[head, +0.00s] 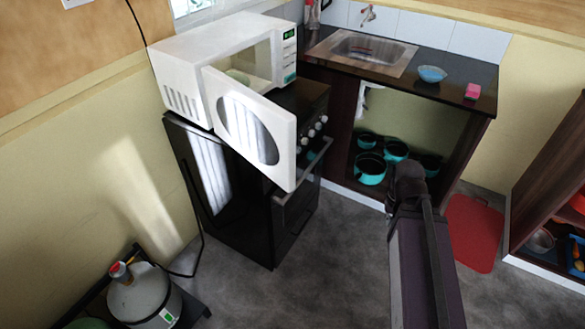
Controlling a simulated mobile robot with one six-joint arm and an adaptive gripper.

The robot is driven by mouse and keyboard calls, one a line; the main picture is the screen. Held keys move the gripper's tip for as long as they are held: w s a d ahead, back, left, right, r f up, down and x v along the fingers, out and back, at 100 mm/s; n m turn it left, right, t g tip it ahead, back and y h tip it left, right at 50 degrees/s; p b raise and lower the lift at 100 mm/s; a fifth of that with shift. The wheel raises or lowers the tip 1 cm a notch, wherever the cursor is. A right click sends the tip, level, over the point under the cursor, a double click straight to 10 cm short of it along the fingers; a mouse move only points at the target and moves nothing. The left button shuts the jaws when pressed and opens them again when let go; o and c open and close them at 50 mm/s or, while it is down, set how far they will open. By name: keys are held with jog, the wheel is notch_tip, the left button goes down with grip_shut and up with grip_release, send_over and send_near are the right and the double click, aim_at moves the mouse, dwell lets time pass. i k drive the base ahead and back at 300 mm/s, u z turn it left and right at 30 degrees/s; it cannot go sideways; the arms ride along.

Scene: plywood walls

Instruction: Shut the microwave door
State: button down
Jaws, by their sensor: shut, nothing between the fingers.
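The white microwave (190,60) stands on top of a black stove in the head view. Its door (284,150) is wide open, hinged at the left of the opening, and sticks out past the front of the stove. A pale green round thing (238,76) shows inside the microwave, partly hidden by the door. The control panel (289,52) is at the right of the opening. My dark arm rises from the bottom edge, right of the door and apart from it. My gripper does not show.
The black stove (240,225) has knobs and a front handle below the door. Right of it, a counter holds a sink (360,52), a blue bowl (432,74) and a pink sponge (472,91). Grey floor is clear before the stove.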

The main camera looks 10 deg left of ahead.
aim_at(264, 133)
jog(key=z, duration=0.65)
jog(key=k, duration=0.9)
jog(key=u, duration=0.65)
